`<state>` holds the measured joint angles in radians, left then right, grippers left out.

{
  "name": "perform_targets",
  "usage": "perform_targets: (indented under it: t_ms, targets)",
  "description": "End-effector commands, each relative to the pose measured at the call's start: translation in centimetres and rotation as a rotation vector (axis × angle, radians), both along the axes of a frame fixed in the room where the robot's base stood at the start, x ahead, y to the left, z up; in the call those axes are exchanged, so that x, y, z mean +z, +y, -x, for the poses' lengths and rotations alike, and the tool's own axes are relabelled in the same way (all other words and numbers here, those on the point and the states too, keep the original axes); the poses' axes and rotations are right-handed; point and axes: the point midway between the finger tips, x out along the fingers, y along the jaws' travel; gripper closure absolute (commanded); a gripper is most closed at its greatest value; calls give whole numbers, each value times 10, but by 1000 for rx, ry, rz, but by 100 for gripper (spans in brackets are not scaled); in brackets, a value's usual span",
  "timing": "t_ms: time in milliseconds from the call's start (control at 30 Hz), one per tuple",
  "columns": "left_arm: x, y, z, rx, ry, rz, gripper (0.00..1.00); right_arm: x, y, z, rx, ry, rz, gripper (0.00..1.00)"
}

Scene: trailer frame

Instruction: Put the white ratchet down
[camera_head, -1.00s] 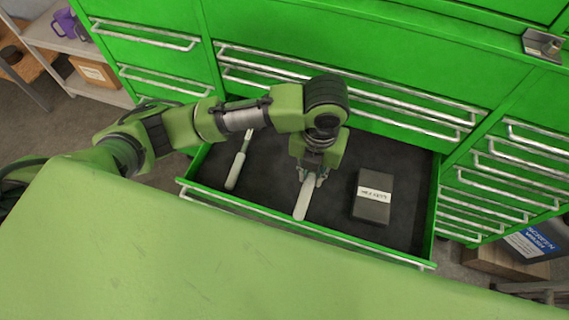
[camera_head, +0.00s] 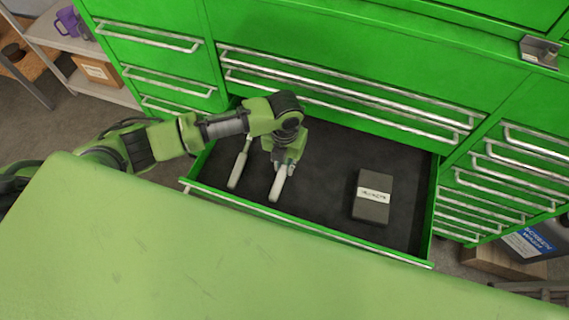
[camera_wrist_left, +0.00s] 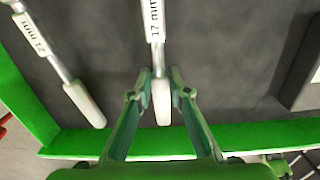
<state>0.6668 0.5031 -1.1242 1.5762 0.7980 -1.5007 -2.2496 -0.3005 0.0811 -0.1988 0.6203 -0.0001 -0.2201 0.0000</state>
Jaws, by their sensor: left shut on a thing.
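My left gripper (camera_head: 285,167) is over the open drawer, shut on the white ratchet (camera_head: 277,188), whose pale handle points toward the drawer front. In the left wrist view the fingers (camera_wrist_left: 163,84) close around this ratchet's handle (camera_wrist_left: 161,103), and its label reads "17 mm". I cannot tell whether it touches the drawer floor. A second white-handled tool (camera_head: 237,170) lies to its left in the drawer, roughly parallel and apart; it also shows in the left wrist view (camera_wrist_left: 84,104) with its own label. My right gripper is not in view.
The green drawer (camera_head: 310,233) has a dark lining. A dark labelled box (camera_head: 372,197) lies in its right part. Bare floor separates the box from the held ratchet. A green surface (camera_head: 200,260), probably mine, fills the foreground.

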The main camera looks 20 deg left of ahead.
Motion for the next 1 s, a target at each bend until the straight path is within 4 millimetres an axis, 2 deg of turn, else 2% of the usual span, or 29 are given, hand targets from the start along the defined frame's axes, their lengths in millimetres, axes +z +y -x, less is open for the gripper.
perform_targets:
  t_ms: [333,367,400,433,767,867,1000]
  targets:
    - [-3,-1,0,-1,-2,2,100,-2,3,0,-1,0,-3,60]
    - [-3,-1,0,-1,-1,1,77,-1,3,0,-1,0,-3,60]
    - [-3,-1,0,-1,0,1,67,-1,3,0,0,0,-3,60]
    - [-3,-1,0,-1,0,1,65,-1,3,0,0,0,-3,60]
    - [-2,-1,0,-1,0,1,65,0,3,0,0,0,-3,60]
    - [5,-1,0,-1,-1,1,65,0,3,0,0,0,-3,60]
    - [28,-2,-1,-3,-5,2,65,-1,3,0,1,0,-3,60]
